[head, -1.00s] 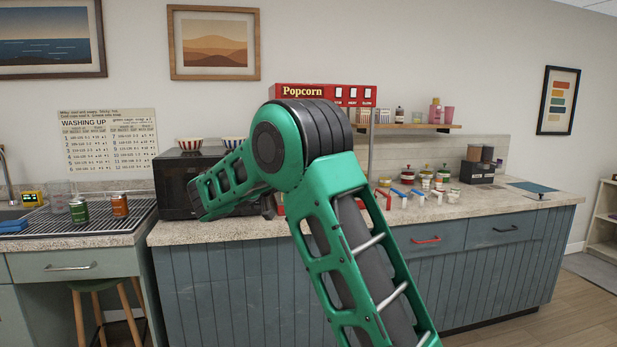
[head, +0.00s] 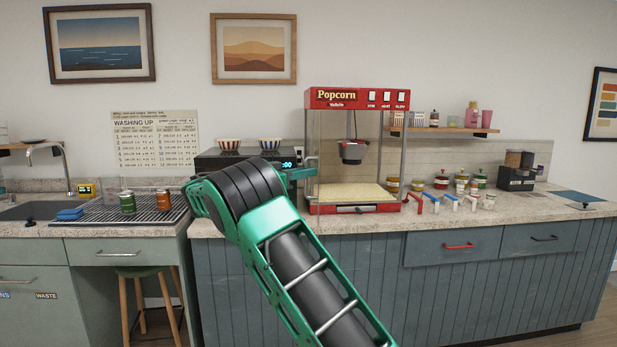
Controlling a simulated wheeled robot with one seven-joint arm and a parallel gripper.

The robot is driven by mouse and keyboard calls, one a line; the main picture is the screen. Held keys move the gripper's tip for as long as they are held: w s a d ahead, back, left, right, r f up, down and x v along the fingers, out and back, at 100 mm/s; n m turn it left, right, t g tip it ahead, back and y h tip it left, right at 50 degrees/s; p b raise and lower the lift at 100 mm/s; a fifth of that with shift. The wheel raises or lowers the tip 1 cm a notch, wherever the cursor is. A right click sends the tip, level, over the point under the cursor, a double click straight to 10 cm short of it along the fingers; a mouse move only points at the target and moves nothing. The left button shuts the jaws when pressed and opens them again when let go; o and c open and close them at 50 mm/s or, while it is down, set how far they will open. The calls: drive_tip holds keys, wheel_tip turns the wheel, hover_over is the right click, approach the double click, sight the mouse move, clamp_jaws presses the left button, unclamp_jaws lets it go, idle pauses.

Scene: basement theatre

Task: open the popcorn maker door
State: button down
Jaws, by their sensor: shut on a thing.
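The popcorn maker (head: 356,97) stands on the counter in the middle of the head view. It has a red top and base, clear sides and a dark kettle hanging inside. Yellow popcorn lies at its bottom. My green arm reaches up from the bottom edge and bends at a large black joint. My gripper (head: 309,172) is small and partly hidden at the machine's left front edge. It is shut on the door's handle there, though the handle itself is hard to make out. I cannot tell clearly whether the clear door stands ajar.
A black microwave (head: 212,163) with two striped bowls on top stands left of the machine, partly behind my arm. Coloured scoops (head: 451,203) and several jars are on the counter to the right. A wall shelf (head: 440,130) is behind. Cans stand on the drying rack (head: 157,210) at left.

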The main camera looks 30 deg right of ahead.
drive_tip(key=shift+s+f, duration=0.1)
drive_tip(key=c, duration=2.1)
unclamp_jaws()
drive_tip(key=shift+a, duration=0.1)
drive_tip(key=a, duration=1)
drive_tip(key=shift+s+a, duration=0.35)
drive_tip(key=shift+s, duration=0.05)
drive_tip(key=shift+s, duration=0.1)
